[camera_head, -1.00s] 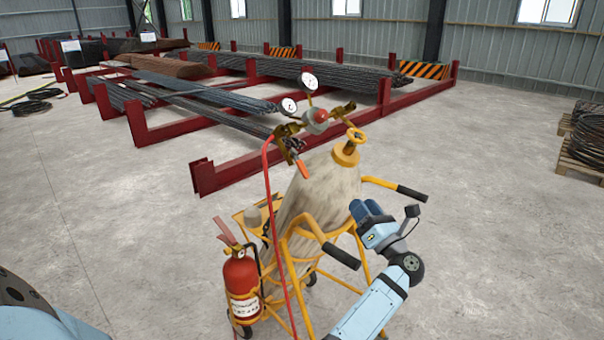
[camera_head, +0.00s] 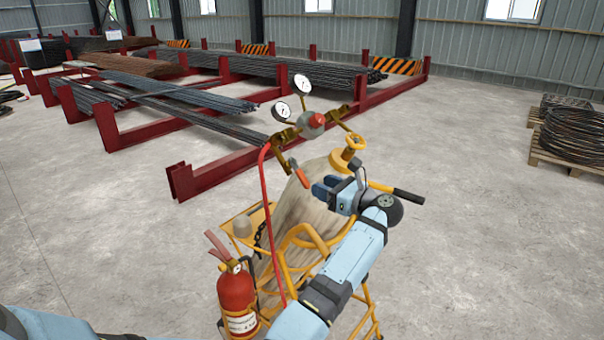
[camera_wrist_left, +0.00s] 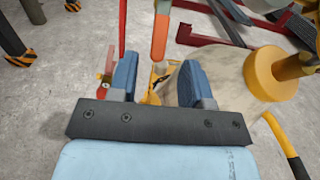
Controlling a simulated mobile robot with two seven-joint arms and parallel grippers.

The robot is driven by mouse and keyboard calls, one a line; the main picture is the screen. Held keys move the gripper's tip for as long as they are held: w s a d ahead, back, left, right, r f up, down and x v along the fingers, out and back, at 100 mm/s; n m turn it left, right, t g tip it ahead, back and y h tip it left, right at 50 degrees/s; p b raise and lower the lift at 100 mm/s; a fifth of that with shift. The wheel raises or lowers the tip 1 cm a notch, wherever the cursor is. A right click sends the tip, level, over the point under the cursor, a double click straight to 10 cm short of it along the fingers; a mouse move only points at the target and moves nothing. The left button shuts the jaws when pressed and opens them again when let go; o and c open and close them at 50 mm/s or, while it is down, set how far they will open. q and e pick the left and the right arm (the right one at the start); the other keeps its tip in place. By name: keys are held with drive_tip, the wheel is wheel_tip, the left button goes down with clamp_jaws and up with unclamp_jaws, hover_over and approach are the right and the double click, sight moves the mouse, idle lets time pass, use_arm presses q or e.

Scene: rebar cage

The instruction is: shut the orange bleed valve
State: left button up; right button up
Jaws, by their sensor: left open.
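The right gripper is not in view.
A yellow handwheel (camera_head: 356,143) stands right of the regulator, above the gripper. A red hose (camera_head: 266,215) runs down left of the lever. The yellow cart has a black handle grip (camera_head: 409,196) and a fire extinguisher (camera_head: 236,294). Red rebar racks (camera_head: 215,172) stand behind, with bare floor between.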

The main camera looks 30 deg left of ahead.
sight(303, 178)
use_arm(q)
drive_tip(key=a, duration=0.2)
drive_tip(key=a+p, duration=0.1)
drive_tip(key=a, duration=0.4)
drive_tip(key=shift+w+a+p, duration=0.3)
drive_tip(key=shift+p, duration=0.1)
clamp_jaws()
